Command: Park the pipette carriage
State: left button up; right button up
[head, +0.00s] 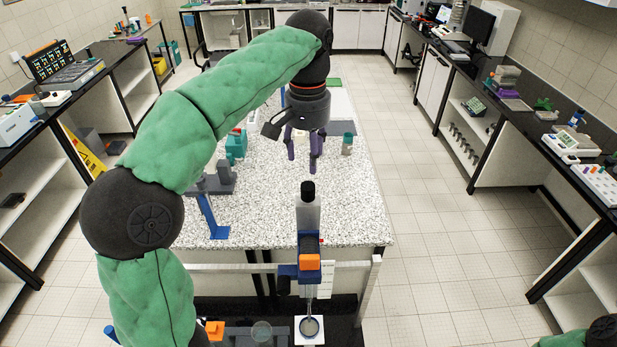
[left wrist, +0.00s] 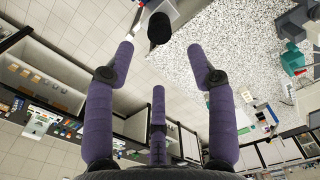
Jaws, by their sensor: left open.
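The pipette carriage (head: 311,270) is a blue block with an orange part, on a pale horizontal rail (head: 352,265) at the front of the speckled table. A grey pipette with a black top (head: 308,190) stands upright in it. Its tip points down toward a small round dish (head: 309,328) on a white pad. My left gripper (head: 303,165) has purple fingers spread and empty, above the table beyond the pipette. In the left wrist view the open fingers (left wrist: 165,75) show with the black pipette top (left wrist: 159,28) beyond them, apart from it. My right gripper is not seen.
A clear beaker (head: 262,332) and another orange part (head: 214,330) sit left of the dish. Teal and grey equipment (head: 236,145) stands on the table's left. A small vial (head: 347,143) stands right of my left gripper. The table's right middle is clear.

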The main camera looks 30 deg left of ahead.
aim_at(308, 186)
pick_arm(q)
jog(key=f, duration=0.1)
jog(key=s+f, duration=0.1)
jog(key=shift+d+f, duration=0.25)
jog(key=shift+f, duration=0.05)
jog(key=f, duration=0.4)
jog(key=w+f, duration=0.1)
jog(key=shift+a+f, duration=0.3)
jog(key=shift+f, duration=0.1)
jog(key=shift+s+d+f, duration=0.15)
jog(key=shift+s+f, duration=0.1)
jog(key=shift+f, duration=0.3)
jog(key=shift+w+f, duration=0.2)
jog(key=shift+f, duration=0.1)
grip_shut()
